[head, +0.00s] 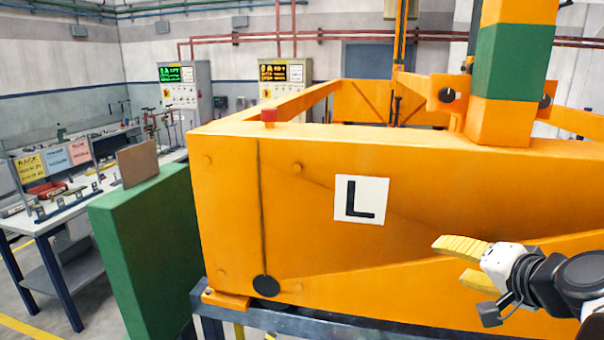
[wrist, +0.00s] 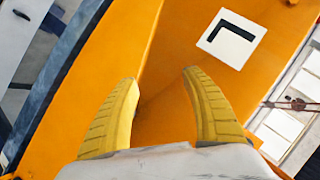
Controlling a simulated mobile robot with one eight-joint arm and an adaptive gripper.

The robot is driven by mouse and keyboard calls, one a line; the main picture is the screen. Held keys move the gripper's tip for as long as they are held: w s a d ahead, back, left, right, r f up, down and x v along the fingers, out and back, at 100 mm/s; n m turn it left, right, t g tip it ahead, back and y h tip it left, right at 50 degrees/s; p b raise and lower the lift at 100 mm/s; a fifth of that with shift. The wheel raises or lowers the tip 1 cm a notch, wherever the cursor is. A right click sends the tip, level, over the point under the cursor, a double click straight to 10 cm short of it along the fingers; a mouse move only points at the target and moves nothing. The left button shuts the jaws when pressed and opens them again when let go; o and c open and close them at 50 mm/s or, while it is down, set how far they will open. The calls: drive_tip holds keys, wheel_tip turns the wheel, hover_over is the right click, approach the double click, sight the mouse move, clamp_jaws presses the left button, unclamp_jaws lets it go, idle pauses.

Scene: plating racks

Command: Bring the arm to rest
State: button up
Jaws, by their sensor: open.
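My gripper (head: 462,262) is at the right of the head view, in front of the large orange rack frame (head: 230,200). Its two yellow ribbed fingers point left, and they are spread apart with nothing between them. In the wrist view my gripper (wrist: 163,110) shows both fingers open, with the orange panel (wrist: 165,60) behind the gap. The white plate with a black L (head: 361,200) is on the orange panel, left of the fingertips; it also shows in the wrist view (wrist: 245,45). I cannot tell how far the fingertips are from the panel.
A green block (head: 145,260) stands left of the orange frame. A workbench (head: 60,205) with tools and coloured signs is at the far left. Two control cabinets (head: 185,95) stand behind. A green-banded orange post (head: 512,65) rises above the frame. A blue-grey beam (head: 300,325) runs below it.

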drive_tip(key=s+a+f+n+g+b, duration=0.1)
drive_tip(key=s+a+f+n+b, duration=0.2)
drive_tip(key=f, duration=0.8)
drive_tip(key=s+a+f+n+g+h+b, duration=0.1)
drive_tip(key=s+a+f+n+g+b, duration=0.1)
drive_tip(key=s+f+b, duration=0.3)
drive_tip(key=s+a+f+n+g+b, duration=0.1)
drive_tip(key=s+a+f+n+b, duration=0.3)
drive_tip(key=f+b, duration=0.5)
wheel_tip(320, 180, down, 8)
drive_tip(key=shift+s+a+r+g+h, duration=0.15)
drive_tip(key=shift+s+a+g+h, duration=0.15)
drive_tip(key=shift+s+a+g, duration=0.15)
